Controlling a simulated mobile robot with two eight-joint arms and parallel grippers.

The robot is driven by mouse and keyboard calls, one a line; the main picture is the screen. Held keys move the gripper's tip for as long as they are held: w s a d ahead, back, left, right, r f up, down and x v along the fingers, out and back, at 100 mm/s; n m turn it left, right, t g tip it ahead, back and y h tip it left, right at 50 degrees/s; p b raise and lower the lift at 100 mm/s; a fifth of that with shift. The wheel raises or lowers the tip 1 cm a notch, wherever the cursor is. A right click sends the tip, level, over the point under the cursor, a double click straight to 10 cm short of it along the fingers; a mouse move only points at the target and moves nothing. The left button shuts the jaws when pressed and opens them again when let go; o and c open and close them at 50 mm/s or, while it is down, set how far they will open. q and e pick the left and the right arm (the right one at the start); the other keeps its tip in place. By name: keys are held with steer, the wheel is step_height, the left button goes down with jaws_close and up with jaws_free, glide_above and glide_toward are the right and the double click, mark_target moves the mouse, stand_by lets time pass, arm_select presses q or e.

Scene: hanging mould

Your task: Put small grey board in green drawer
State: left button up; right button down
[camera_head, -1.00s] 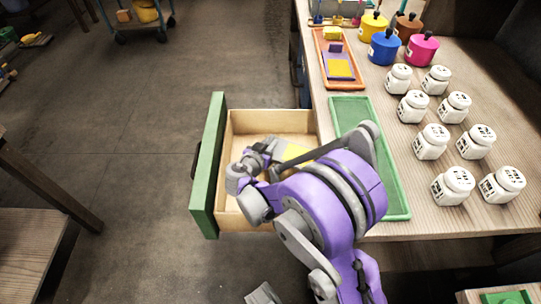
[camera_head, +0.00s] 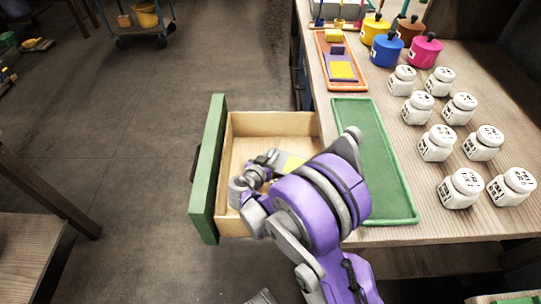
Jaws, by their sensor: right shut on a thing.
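The green drawer (camera_head: 208,170) stands pulled out from the table's left side, with a green front and a pale wooden inside. The board is partly hidden by my purple right arm. I cannot tell whether it touches the drawer floor. My left gripper is not clearly in view.
An empty green tray (camera_head: 372,150) lies on the table beside the drawer. Behind it is an orange tray (camera_head: 322,66) with yellow and purple pieces. Several white jars (camera_head: 437,143) stand to the right, with coloured pots (camera_head: 386,50) at the back.

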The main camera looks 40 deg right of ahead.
steer(key=shift+f, duration=0.1)
steer(key=c, duration=0.8)
jaws_free()
steer(key=shift+f, duration=0.1)
steer(key=shift+a, duration=0.1)
steer(key=shift+r+p, duration=0.35)
steer(key=shift+p, duration=0.05)
steer(key=v, duration=0.2)
steer(key=p+v, duration=0.1)
steer(key=v, duration=0.2)
steer(key=p+v, duration=0.1)
steer(key=v, duration=0.1)
steer(key=shift+s+a+r, duration=0.1)
steer(key=shift+s+r, duration=0.05)
steer(key=shift+r, duration=0.3)
